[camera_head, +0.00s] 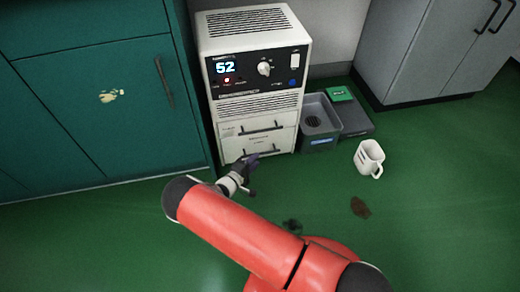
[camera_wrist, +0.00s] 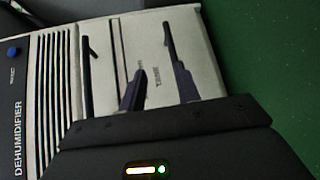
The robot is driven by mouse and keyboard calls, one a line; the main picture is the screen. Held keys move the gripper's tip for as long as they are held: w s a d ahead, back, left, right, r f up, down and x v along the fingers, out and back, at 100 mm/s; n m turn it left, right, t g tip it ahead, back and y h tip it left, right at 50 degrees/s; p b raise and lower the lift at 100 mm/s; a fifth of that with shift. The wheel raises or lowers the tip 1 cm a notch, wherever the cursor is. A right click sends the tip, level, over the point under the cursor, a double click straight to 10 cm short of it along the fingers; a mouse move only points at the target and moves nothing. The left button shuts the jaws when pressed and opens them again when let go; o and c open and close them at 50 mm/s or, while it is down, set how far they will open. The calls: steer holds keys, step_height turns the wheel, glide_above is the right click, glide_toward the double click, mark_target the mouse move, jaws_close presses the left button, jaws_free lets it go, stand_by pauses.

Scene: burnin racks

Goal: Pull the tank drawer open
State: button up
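The white dehumidifier (camera_head: 253,105) stands against the wall, with two drawers below its vent. The lower drawer, with a dark bar handle (camera_head: 262,150), appears closed in the head view. In the wrist view, that drawer carries a small label that seems to read "TANK" (camera_wrist: 157,82), and its handle (camera_wrist: 172,45) runs up from the right fingertip. My gripper (camera_head: 250,160) is low in front of this drawer. In the wrist view, my gripper (camera_wrist: 160,85) is open, its two dark fingers apart with the label between them. Contact with the handle cannot be told.
The upper drawer's handle (camera_wrist: 87,55) is left in the wrist view. A grey bin (camera_head: 318,122) stands right of the dehumidifier. A white mug (camera_head: 369,158) and a brown patch (camera_head: 360,207) are on the green floor. Green cabinets (camera_head: 110,100) stand left. Floor in front is mostly clear.

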step_height(320, 180, down, 2)
steer(key=a+f+n+t, duration=0.1)
glide_toward(275, 142)
steer(key=w+f, duration=0.2)
steer(key=w, duration=0.1)
steer(key=shift+a+f+y+b, duration=0.1)
steer(key=shift+f+y+b, duration=0.05)
steer(key=shift+y+b, duration=0.25)
jaws_close()
